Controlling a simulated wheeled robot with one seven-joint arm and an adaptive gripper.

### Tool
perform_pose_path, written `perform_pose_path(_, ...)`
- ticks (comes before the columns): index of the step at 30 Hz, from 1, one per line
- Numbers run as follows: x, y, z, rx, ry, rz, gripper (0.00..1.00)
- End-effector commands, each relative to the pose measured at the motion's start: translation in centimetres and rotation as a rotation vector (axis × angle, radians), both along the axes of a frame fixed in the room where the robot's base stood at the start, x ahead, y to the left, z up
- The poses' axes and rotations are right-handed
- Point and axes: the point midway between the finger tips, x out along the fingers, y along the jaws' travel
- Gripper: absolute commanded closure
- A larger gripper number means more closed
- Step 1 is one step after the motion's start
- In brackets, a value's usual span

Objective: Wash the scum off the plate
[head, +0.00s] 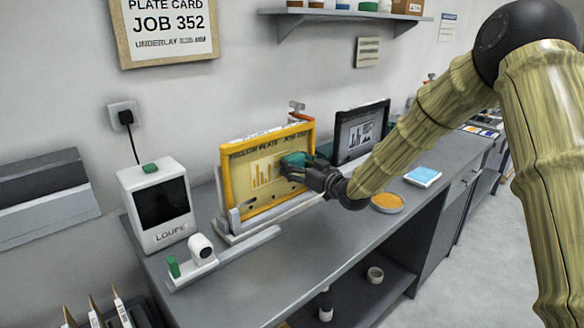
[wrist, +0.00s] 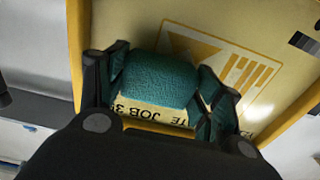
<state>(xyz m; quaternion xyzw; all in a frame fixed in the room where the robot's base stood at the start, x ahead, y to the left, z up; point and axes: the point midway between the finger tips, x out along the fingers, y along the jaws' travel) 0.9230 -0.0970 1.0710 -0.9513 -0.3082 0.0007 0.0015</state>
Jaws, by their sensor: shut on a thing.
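The plate (head: 240,205) is a yellow-framed panel with a bar-chart print. It stands upright in a grey stand on the bench, and its face also shows in the wrist view (wrist: 195,25). My gripper (head: 296,170) is at the right part of the plate's face. It is shut on a teal pad (wrist: 160,80), which also shows in the head view (head: 293,159). The pad is at the plate's face near its upper print; I cannot tell whether it touches. No clear scum can be made out, and the pad and gripper hide part of the face.
A black-framed plate (head: 361,132) stands behind to the right. An orange round dish (head: 387,202) and a light-blue square (head: 422,176) lie on the bench right of my gripper. A white loupe box (head: 160,208) and a small white scope (head: 202,249) are at the left.

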Motion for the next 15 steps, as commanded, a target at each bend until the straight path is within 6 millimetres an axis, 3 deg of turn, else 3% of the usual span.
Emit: perform_pose_path(15,-0.5,1.1,0.0,-0.001,-0.001,0.002,0.53)
